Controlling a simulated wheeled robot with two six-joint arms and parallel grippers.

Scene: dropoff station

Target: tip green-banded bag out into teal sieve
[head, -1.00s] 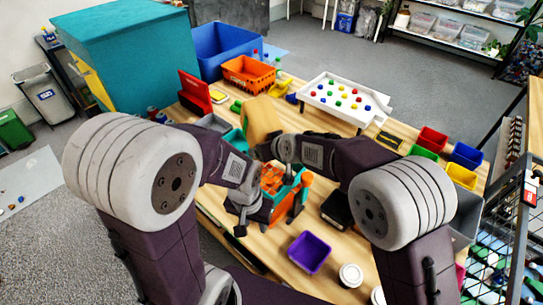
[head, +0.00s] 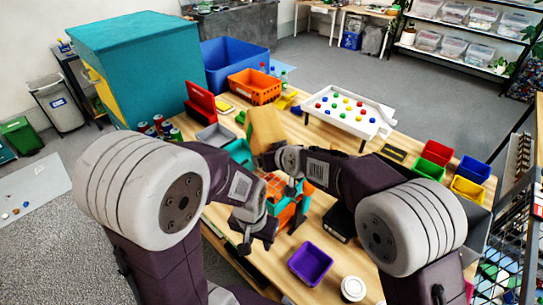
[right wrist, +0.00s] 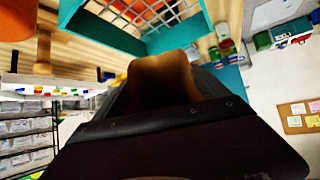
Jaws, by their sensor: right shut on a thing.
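A tan bag (head: 266,125) stands out above the table at the end of my right arm; its green band does not show. My right gripper (right wrist: 160,95) is shut on the bag, which also shows in the right wrist view (right wrist: 165,72). A teal frame with a pale mesh (right wrist: 160,42), seemingly the sieve, lies beyond the bag in that view. In the head view a teal thing (head: 239,151) shows beside the bag, partly hidden by my left arm. My left gripper (head: 257,238) points down beside an orange-and-teal holder (head: 285,210); its jaw gap is unclear.
A purple bin (head: 310,263) and a white-lidded tub (head: 352,288) stand near the front edge. A white tray of coloured pieces (head: 348,108) and an orange crate (head: 254,86) stand behind. Small coloured bins (head: 470,190) are at right.

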